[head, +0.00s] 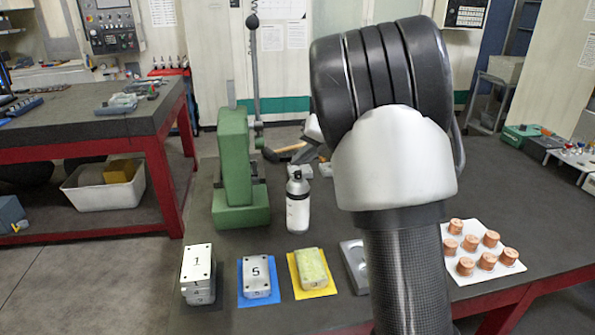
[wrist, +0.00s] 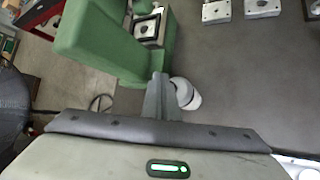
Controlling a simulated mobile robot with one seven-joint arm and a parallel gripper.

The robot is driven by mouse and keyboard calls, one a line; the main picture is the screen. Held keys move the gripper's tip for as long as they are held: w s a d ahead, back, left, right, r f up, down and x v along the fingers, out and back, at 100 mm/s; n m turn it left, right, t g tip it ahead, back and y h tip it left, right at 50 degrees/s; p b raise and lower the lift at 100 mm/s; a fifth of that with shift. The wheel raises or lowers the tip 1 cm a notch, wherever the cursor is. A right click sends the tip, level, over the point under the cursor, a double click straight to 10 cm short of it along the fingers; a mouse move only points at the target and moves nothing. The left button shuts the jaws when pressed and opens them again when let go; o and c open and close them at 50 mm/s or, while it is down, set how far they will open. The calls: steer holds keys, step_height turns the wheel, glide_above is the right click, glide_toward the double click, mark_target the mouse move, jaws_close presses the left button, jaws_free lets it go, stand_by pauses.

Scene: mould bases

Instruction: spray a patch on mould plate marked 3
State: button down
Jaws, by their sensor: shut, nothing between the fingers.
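A plate with a yellow-green speckled top (head: 311,268) lies on a yellow mat (head: 295,273); its small number looks like 3 but is hard to read. A grey plate marked 5 (head: 257,270) lies on a blue mat (head: 242,285). A stack of plates with 1 on top (head: 197,262) stands left of it. A white spray can (head: 298,208) with a black top stands upright behind the plates. My gripper (wrist: 158,78) is shut and empty; in the wrist view its fingers are close beside the can (wrist: 185,93); contact is unclear. In the head view my arm mostly hides it.
A green press (head: 234,165) with a tall lever stands left of the can. A grey recessed block (head: 352,262) is partly hidden by my arm. Several copper cylinders stand on a white sheet (head: 508,262) at right. The dark table (head: 500,190) is clear at right behind the sheet.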

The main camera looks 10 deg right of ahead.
mark_target(301, 180)
step_height(301, 180, up, 6)
steer(key=p, duration=0.6)
stand_by(0.7)
